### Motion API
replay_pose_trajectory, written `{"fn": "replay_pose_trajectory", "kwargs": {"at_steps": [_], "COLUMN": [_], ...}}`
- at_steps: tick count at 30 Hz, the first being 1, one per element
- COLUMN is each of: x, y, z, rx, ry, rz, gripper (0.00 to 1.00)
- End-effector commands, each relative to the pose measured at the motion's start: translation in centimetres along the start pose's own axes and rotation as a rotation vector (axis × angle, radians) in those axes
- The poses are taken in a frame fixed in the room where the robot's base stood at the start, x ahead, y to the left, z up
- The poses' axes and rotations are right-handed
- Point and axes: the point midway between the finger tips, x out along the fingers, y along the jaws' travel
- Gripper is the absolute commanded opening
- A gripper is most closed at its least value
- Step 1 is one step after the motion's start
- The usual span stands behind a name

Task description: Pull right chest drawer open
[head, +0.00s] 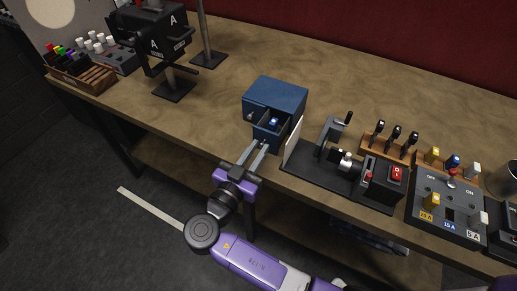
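A small blue chest (281,92) stands near the front edge of the workbench. Its left drawer (256,110) looks closed, with a light knob on its front. Its right drawer (266,132) is pulled out toward me, with its inside showing and a small blue and white item (273,122) in it. My gripper (262,143) is at the front of the right drawer, its two grey fingers pointing at it. The fingertips and any knob between them are too small to make out, so I cannot tell whether they grip it.
A white upright panel and a black fixture (333,170) stand close to the right of the drawer. A switch box (447,205) is further right. A black stand marked A (172,88) and a marker rack (80,72) are at left. The bench behind the chest is clear.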

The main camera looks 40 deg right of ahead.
Motion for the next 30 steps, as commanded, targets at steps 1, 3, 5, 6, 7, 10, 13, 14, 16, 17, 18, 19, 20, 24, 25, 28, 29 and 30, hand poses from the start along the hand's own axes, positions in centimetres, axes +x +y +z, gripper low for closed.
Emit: {"fn": "replay_pose_trajectory", "kwargs": {"at_steps": [1,3,5,6,7,10,13,14,16,17,18,19,20,24,25,28,29,30], "x": [0.0,0.0,0.0,0.0,0.0,0.1,-0.3,-0.5,-1.2,-1.7,-2.4,-2.9,-3.4,-5.7,-6.0,-7.1,-7.3,-7.5], "y": [0.0,0.0,0.0,0.0,0.0,0.0,0.0,0.0,-0.1,-0.1,-0.1,-0.1,-0.1,-0.1,-0.1,-0.1,-0.1,-0.1], "z": [0.0,0.0,0.0,0.0,0.0,0.0,0.1,0.1,0.2,0.2,0.2,0.3,0.2,0.2,0.2,0.1,0.1,0.1], "rx": [0.001,0.001,0.0,0.0,0.0,0.0,0.0,0.0,0.0,0.0,0.0,0.001,0.001,0.001,0.001,0.001,0.001,0.001], "ry": [0.0,0.0,0.0,0.0,0.0,0.0,0.0,0.0,0.001,0.001,0.001,0.0,0.001,0.0,0.0,0.0,0.0,0.0], "rz": [0.0,0.001,0.001,0.001,0.001,0.001,0.0,0.0,-0.001,-0.001,-0.002,-0.003,-0.003,-0.003,-0.002,-0.001,-0.001,-0.001], "gripper": [0.29,0.37,0.37,0.37,0.37,0.37,0.37,0.37,0.37,0.37,0.37,0.37,0.37,0.37,0.37,0.37,0.37,0.37]}}
